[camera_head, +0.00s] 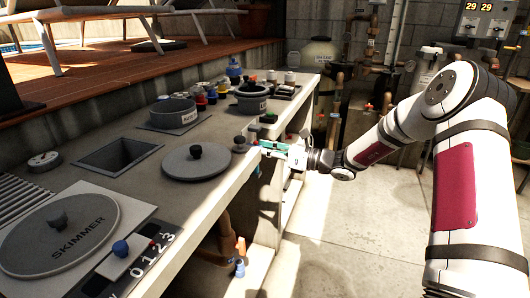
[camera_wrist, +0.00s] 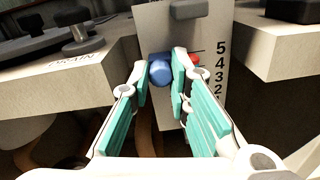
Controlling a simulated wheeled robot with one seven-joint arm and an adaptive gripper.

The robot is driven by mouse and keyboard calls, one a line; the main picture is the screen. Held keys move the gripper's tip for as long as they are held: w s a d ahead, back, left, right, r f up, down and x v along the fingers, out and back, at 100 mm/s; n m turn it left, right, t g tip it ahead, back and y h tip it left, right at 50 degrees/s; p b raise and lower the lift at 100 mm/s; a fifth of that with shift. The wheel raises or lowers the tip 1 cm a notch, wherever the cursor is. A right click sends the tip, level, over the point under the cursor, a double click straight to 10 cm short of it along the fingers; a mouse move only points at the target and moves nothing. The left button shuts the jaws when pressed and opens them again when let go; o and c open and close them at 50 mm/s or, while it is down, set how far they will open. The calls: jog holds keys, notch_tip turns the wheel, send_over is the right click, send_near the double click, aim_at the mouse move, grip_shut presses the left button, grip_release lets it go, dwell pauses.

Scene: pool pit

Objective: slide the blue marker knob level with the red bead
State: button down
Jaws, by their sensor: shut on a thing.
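In the wrist view a blue marker knob (camera_wrist: 160,70) sits on a grey upright panel (camera_wrist: 150,25) with a printed number scale (camera_wrist: 219,75). A red bead (camera_wrist: 196,59) shows just right of the knob, close to a thin dark line below the 5. The knob's middle appears slightly lower in the picture than the bead. My gripper (camera_wrist: 161,72) has its teal-padded fingers on both sides of the knob, shut on it. In the head view my gripper (camera_head: 261,147) is at the counter's front edge; the knob it holds cannot be made out there.
A similar plate with another blue knob (camera_head: 121,248), a red bead (camera_head: 152,244) and numbers is at the counter's near end. A skimmer lid (camera_head: 90,235), a round grey lid (camera_head: 180,165) and pots stand on the counter (camera_head: 130,195). Floor (camera_head: 345,250) to the right is clear.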

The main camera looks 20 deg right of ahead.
jog(key=c, duration=1.5)
grip_release()
jog(key=shift+d, duration=0.1)
jog(key=v, duration=1.2)
jog(key=shift+f, duration=0.1)
